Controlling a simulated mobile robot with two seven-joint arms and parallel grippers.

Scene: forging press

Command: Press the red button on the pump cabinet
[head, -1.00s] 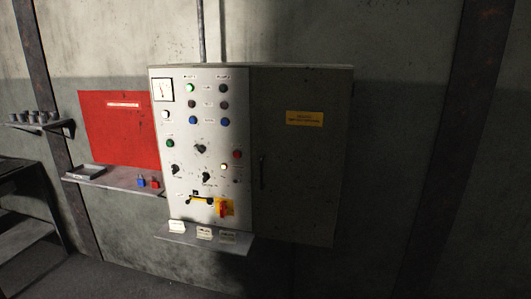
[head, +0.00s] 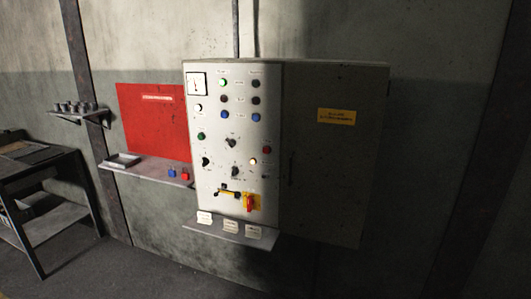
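The pump cabinet (head: 218,170) hangs on the wall in the middle of the head view, its light front panel facing me. The red button (head: 267,150) is small and round, at the right side of that panel, above a lit whitish lamp (head: 253,161). A red rotary handle on a yellow plate (head: 251,202) sits lower on the panel. Green, blue, dark and white round buttons or lamps fill the upper panel, with a gauge (head: 197,84) at top left. Neither of my grippers is in view, and nothing covers the red button.
A narrow ledge with small cards (head: 232,236) juts out below the panel. A shelf (head: 145,170) with blue and red padlocks is left of it, under a red board (head: 150,120). A dark table (head: 40,190) stands at far left. The floor in front looks clear.

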